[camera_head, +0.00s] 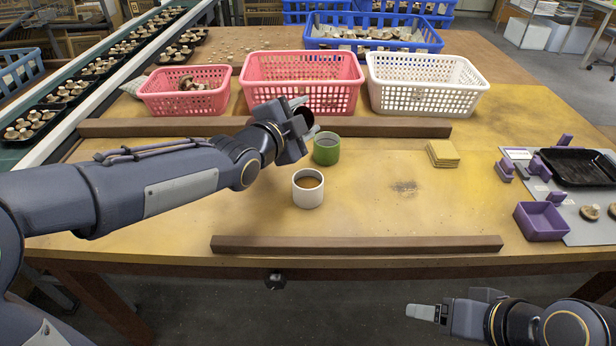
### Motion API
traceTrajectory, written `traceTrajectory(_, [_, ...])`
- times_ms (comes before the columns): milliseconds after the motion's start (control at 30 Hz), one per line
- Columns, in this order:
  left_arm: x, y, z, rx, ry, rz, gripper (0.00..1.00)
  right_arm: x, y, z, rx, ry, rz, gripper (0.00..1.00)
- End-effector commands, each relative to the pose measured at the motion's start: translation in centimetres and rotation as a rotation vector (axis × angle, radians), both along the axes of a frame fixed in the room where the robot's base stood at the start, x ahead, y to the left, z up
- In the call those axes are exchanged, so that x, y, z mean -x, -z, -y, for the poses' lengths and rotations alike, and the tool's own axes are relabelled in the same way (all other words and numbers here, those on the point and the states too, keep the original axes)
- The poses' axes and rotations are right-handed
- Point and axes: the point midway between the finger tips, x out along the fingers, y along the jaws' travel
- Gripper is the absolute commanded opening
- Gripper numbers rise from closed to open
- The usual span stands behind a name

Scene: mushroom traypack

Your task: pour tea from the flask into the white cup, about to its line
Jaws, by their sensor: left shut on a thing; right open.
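The white cup (308,194) stands upright near the middle of the table with brown tea in it. The tea surface is a little below the rim; I cannot make out a line. My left gripper (305,117) is above and behind the cup, shut on a dark, round-mouthed thing, which appears to be the flask (304,122). The gripper hides most of the flask, so its tilt is unclear. No stream of tea shows. A green cup (326,151) stands just behind the white cup. My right gripper (432,311) is open and empty, low in front of the table.
Wooden bars lie behind (380,128) and in front (355,244) of the cups. Pink baskets (300,68) and a white basket (425,80) stand at the back. Yellow sponges (442,153) and a purple box (540,222) lie to the right.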

Motion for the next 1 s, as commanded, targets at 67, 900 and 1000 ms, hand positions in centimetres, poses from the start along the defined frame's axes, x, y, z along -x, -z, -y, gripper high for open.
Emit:
traceTrajectory(67, [-0.2,-1.5,-0.3,0.062,-0.005,-0.052,0.0,0.0,-1.6,0.0,0.0,0.0,0.0,0.72])
traceTrajectory(900, [-0.1,-3.4,-0.1,0.441,-0.002,-0.435,0.0,0.0,-13.1,0.0,0.0,0.0,0.0,0.72])
traceTrajectory(1000, [-0.1,-3.5,-0.1,0.475,-0.001,-0.471,0.0,0.0,-14.3,0.0,0.0,0.0,0.0,0.72])
